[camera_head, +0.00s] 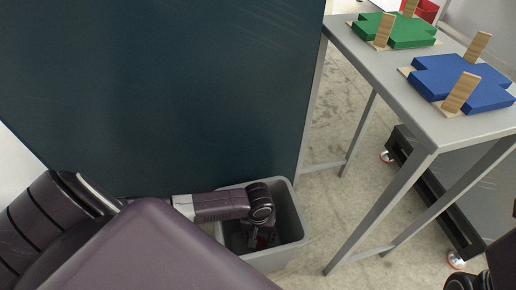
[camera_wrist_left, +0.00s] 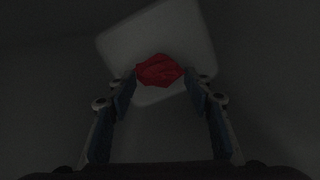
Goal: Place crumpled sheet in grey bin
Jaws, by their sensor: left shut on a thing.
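The grey bin (camera_head: 291,205) stands on the floor at the lower middle of the head view, beside a dark panel. My left gripper (camera_head: 258,238) reaches down inside the bin and is partly hidden by its own wrist. The crumpled sheet (camera_wrist_left: 160,70) is red and sits between the fingertips of my left gripper (camera_wrist_left: 161,82), which is shut on it. A small bit of red also shows low in the bin (camera_head: 262,241). The pale bin floor (camera_wrist_left: 118,46) lies beyond the sheet in the dark wrist view. I cannot tell whether the sheet touches it.
A large dark panel (camera_head: 170,90) rises behind the bin. A grey table (camera_head: 432,122) at the right holds a green piece (camera_head: 398,32) and a blue piece (camera_head: 455,80) with wooden blocks. Floor (camera_head: 335,190) is clear between bin and table. Part of my right arm shows bottom right.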

